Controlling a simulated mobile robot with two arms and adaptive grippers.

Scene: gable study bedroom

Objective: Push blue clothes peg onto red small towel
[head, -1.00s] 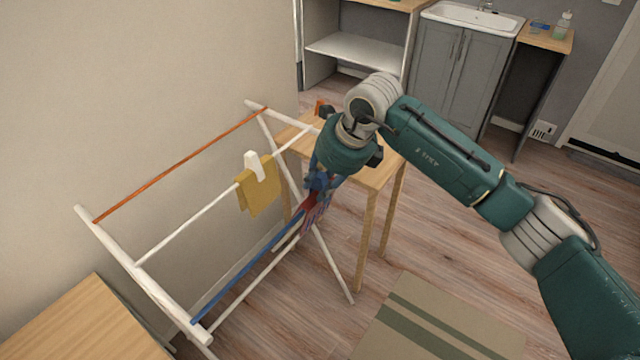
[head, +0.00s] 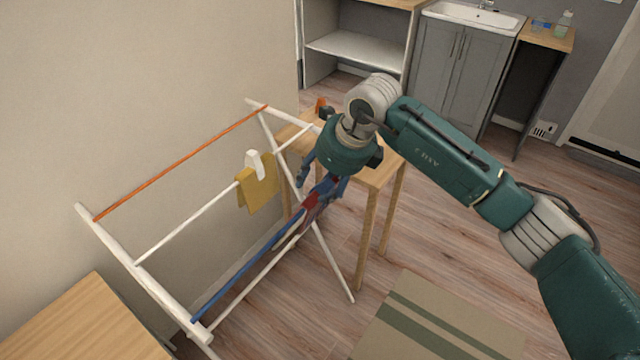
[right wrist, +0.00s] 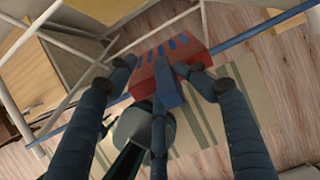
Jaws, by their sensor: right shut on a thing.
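The red small towel (head: 311,201), with blue marks, hangs over the blue front rod of the drying rack. It also shows in the right wrist view (right wrist: 196,40). The blue clothes peg (right wrist: 168,88) is at the towel, its near end over the towel's edge in that view. I cannot tell how far it grips the cloth. My right gripper (head: 322,180) is over the towel from above and is shut on the peg. Its dark fingers show around the peg in the right wrist view (right wrist: 160,78), and the contact is partly hidden. In the head view the peg cannot be told from the fingers. My left gripper is out of view.
A yellow cloth (head: 258,190) with a white peg (head: 254,164) hangs on the middle rod. The orange back rod (head: 180,165) is bare. A small wooden table (head: 378,178) stands just behind the rack. A striped rug (head: 440,322) lies on the floor to the right.

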